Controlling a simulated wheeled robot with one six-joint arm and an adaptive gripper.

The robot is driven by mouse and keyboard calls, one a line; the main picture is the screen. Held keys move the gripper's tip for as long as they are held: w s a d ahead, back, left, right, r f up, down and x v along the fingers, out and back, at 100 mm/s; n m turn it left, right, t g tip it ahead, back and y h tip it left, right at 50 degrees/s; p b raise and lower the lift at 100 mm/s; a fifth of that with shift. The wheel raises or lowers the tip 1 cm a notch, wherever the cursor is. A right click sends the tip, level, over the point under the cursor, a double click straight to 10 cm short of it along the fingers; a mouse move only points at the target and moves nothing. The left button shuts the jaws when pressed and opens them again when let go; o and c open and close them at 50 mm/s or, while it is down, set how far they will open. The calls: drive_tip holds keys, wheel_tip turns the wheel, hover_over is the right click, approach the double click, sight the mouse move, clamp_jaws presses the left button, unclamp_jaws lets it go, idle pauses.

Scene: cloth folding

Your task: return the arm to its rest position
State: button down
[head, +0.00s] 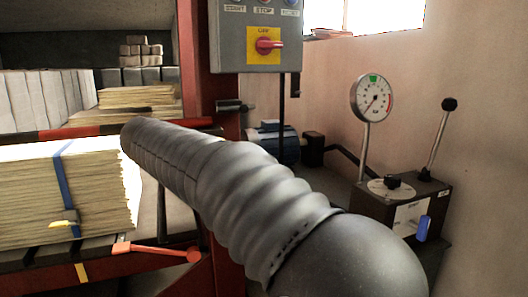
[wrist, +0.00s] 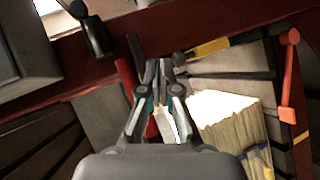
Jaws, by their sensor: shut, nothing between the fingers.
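My arm, in a grey ribbed sleeve, reaches across the head view from the lower right to the upper left. It passes in front of a red post (head: 194,70), and its far end shows near a strapped stack (head: 95,190) of pale folded sheets. My gripper does not show in the head view. In the wrist view my gripper (wrist: 157,72) points away from the camera. Its fingers are together and hold nothing. The stack (wrist: 228,120) lies to the right of the fingers in that view, apart from them as far as I can tell.
A grey control box (head: 255,35) with a red knob hangs above my arm. A gauge (head: 371,98) and a lever (head: 440,135) stand at the right by the wall. A red-orange handle (head: 160,251) sits below the stack; it also shows in the wrist view (wrist: 288,75).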

drive_tip(key=s+d+f+m+g+p, duration=0.1)
drive_tip(key=s+d+f+m+g, duration=0.45)
drive_tip(key=s+d+f, duration=0.8)
drive_tip(key=s+d+f+m+g+y+p, duration=0.1)
drive_tip(key=s+d+m, duration=0.3)
drive_tip(key=s+d, duration=0.6)
drive_tip(key=s+d+f+m+g+y+p, duration=0.1)
drive_tip(key=s+d+f+m, duration=0.3)
drive_tip(key=s+d, duration=0.7)
drive_tip(key=shift+s+d+f+m+g+p, duration=0.25)
drive_tip(key=shift+d+m+g+p, duration=0.2)
drive_tip(key=shift+d+p, duration=0.35)
drive_tip(key=shift+a, duration=0.1)
